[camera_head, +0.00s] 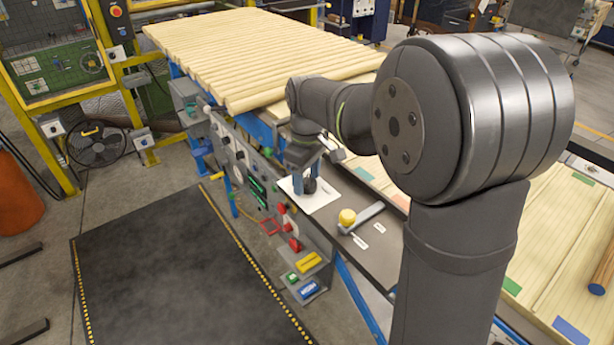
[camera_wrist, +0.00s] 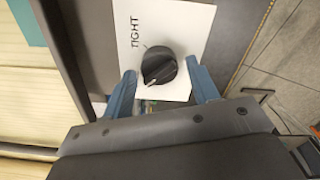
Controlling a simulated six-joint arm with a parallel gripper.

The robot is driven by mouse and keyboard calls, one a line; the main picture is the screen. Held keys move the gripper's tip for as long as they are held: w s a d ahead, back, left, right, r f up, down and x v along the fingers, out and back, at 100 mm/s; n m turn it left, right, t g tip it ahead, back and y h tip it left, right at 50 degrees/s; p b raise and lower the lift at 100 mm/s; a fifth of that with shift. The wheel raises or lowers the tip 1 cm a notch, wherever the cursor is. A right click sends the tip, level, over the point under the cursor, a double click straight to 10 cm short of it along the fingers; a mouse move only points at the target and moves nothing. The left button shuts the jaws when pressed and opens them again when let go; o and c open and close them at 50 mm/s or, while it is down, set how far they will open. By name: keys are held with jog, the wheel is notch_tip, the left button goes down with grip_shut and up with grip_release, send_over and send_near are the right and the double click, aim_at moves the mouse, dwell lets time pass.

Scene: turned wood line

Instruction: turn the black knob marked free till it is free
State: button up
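The black knob (camera_wrist: 159,67) sits on a white plate (camera_wrist: 185,25) in the wrist view. The word TIGHT is printed on the plate beside it; I see no "free" mark. The knob's white pointer line points to the lower left, away from that word. My gripper (camera_wrist: 160,67) is open, with one blue finger on each side of the knob and a small gap showing on both sides. In the head view the knob (camera_head: 310,185) is partly hidden by my gripper (camera_head: 304,180), which is over the white plate (camera_head: 322,200).
A lever with a yellow ball (camera_head: 347,217) stands on the dark panel to the right of the plate. Wooden poles (camera_head: 250,50) lie behind.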

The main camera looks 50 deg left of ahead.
aim_at(307, 178)
dwell(0.3)
notch_tip(307, 178, up, 17)
jog(key=shift+r, duration=0.2)
jog(key=shift+f, duration=0.1)
dwell(0.7)
notch_tip(307, 178, down, 17)
jog(key=shift+f, duration=0.2)
dwell(0.4)
jog(key=shift+r, duration=0.1)
